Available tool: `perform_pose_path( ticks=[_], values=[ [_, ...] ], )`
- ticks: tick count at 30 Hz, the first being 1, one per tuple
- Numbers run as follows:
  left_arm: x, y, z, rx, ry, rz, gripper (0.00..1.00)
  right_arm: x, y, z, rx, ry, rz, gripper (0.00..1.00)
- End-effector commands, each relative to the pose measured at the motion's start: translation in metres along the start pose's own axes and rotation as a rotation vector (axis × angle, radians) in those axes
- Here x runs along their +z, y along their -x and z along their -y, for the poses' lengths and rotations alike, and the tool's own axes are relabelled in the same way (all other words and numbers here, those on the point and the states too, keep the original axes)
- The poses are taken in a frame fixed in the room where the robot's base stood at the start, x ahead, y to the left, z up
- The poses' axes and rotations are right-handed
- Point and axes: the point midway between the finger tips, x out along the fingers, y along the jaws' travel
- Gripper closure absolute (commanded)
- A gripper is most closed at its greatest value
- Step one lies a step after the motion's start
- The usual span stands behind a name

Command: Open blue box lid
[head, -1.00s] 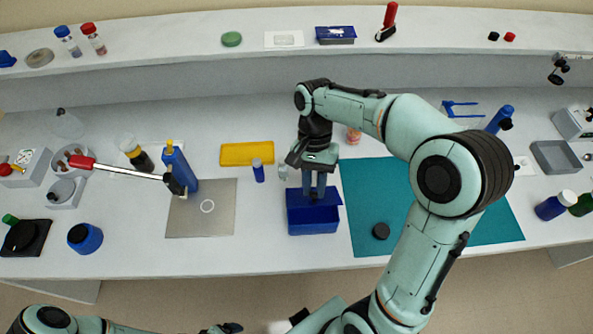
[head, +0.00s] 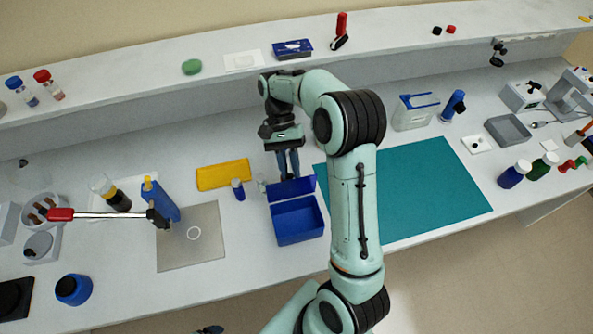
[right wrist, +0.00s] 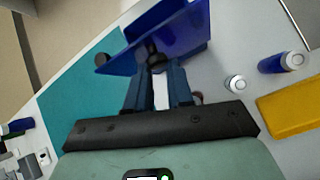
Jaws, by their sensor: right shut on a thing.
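The blue box (head: 297,222) stands open on the bench, and its inside shows. Its blue lid (head: 293,189) is raised along the box's back edge, tilted up. My right gripper (head: 289,172) is shut on the lid from behind and above. In the right wrist view, my right gripper (right wrist: 154,70) has a dark knob-like part of the lid between its fingertips, and the blue lid (right wrist: 185,32) shows beyond it. A small dark tip of my left gripper (head: 210,330) shows at the bottom edge; its jaws cannot be made out.
A grey plate (head: 190,250) is further left. A teal mat (head: 425,190) spreads to the right, partly behind my right arm. The raised shelf (head: 140,85) runs along the back.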

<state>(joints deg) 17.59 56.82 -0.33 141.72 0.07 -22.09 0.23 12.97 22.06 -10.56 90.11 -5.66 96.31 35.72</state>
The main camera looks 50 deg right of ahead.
Motion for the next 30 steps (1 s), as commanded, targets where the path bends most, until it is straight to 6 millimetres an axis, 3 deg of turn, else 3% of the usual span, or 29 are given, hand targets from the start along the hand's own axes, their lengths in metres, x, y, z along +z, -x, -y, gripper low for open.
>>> perform_pose_path(
  ticks=[1,4,23,24,25,26,30],
  values=[
    [-0.0011,0.0008,-0.0006,0.000,0.000,-0.001,0.13,-0.0026,-0.0005,0.0093,-0.002,0.010,0.016,1.00],
    [-0.0018,0.0014,-0.0010,0.001,-0.001,-0.002,0.13,-0.0051,-0.0002,0.0116,0.012,0.010,0.050,1.00],
    [-0.0022,0.0016,-0.0012,0.001,-0.001,-0.003,0.13,-0.0075,-0.0012,0.0138,0.033,0.012,0.096,1.00],
    [-0.0022,0.0016,-0.0012,0.001,-0.001,-0.003,0.13,-0.0074,-0.0013,0.0137,0.034,0.012,0.097,0.69],
    [-0.0022,0.0016,-0.0012,0.001,-0.001,-0.003,0.13,-0.0073,-0.0012,0.0136,0.034,0.012,0.097,0.59],
    [-0.0022,0.0016,-0.0012,0.001,-0.001,-0.003,0.13,-0.0074,-0.0012,0.0134,0.034,0.011,0.097,0.52],
    [-0.0024,0.0018,-0.0013,0.001,-0.001,-0.003,0.13,-0.0078,-0.0001,0.0115,0.034,0.008,0.096,0.52]
  ],
)
